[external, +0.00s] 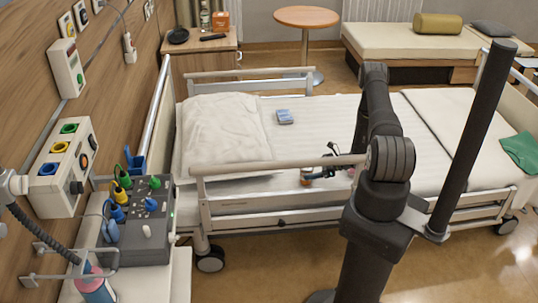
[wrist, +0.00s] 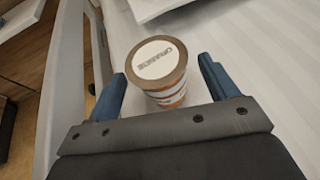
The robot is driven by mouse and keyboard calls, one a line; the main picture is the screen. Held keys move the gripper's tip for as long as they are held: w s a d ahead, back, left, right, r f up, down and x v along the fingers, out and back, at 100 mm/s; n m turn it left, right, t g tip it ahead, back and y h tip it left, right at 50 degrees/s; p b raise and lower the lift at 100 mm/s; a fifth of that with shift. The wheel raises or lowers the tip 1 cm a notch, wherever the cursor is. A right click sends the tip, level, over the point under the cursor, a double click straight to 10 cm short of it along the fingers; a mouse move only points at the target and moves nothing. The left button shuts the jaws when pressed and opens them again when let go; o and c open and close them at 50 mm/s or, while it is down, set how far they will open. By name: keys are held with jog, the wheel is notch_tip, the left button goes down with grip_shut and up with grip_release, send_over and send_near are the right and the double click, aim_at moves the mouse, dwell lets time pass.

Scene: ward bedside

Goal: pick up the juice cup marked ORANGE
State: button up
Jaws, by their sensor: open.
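The juice cup marked ORANGE (wrist: 160,68) has a white lid with the lettering and a brown rim.
The near bed rail (external: 270,164) runs close beside my gripper. A blue item (external: 285,117) lies on the white mattress (external: 335,113) further back. A pillow (external: 225,130) is at the left, and a folded green cloth (external: 520,150) at the right. The mattress middle is mostly clear.

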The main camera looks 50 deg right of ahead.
jog(key=shift+x, duration=1.15)
jog(key=c, duration=1.2)
jog(key=shift+o, duration=0.2)
jog(key=shift+r, duration=0.1)
